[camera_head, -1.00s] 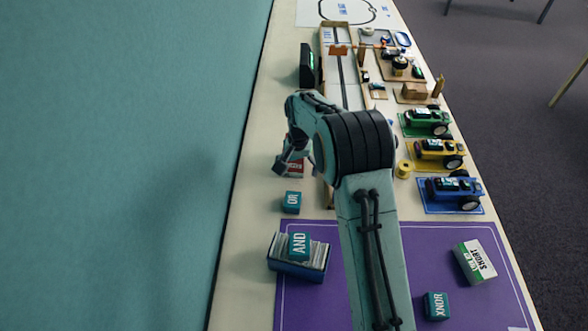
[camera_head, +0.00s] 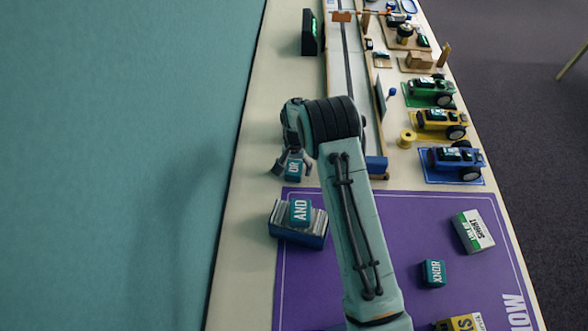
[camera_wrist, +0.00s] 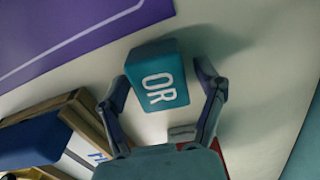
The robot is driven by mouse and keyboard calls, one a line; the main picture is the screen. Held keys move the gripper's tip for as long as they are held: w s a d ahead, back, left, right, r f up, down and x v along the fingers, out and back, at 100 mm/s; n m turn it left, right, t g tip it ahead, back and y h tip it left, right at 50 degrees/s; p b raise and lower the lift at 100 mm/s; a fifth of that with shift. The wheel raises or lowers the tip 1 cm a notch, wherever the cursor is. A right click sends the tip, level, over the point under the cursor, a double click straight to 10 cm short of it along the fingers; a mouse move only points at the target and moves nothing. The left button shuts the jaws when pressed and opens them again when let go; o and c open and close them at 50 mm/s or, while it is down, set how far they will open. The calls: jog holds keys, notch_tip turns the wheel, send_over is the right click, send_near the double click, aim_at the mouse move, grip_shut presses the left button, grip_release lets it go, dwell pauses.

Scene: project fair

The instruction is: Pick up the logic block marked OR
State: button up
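The OR block (camera_head: 293,172), a teal cube with white letters, stands on the pale tabletop just beyond the purple mat. In the wrist view the OR block (camera_wrist: 158,82) lies between my gripper's two fingers. My gripper (camera_wrist: 163,72) is open, one finger on each side of it. The right finger shows a gap to the block; the left finger is very close to its side, and I cannot tell if it touches. In the head view my gripper (camera_head: 291,166) reaches down over the block and partly hides it.
The AND block (camera_head: 300,211) sits on a box of cards (camera_head: 290,232) nearby. The XNOR block (camera_head: 433,273) and a SHORT box (camera_head: 473,231) are on the purple mat (camera_head: 390,215). A wooden-edged track and several toy cars lie to the right. Bare table lies left.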

jog(key=c, duration=0.8)
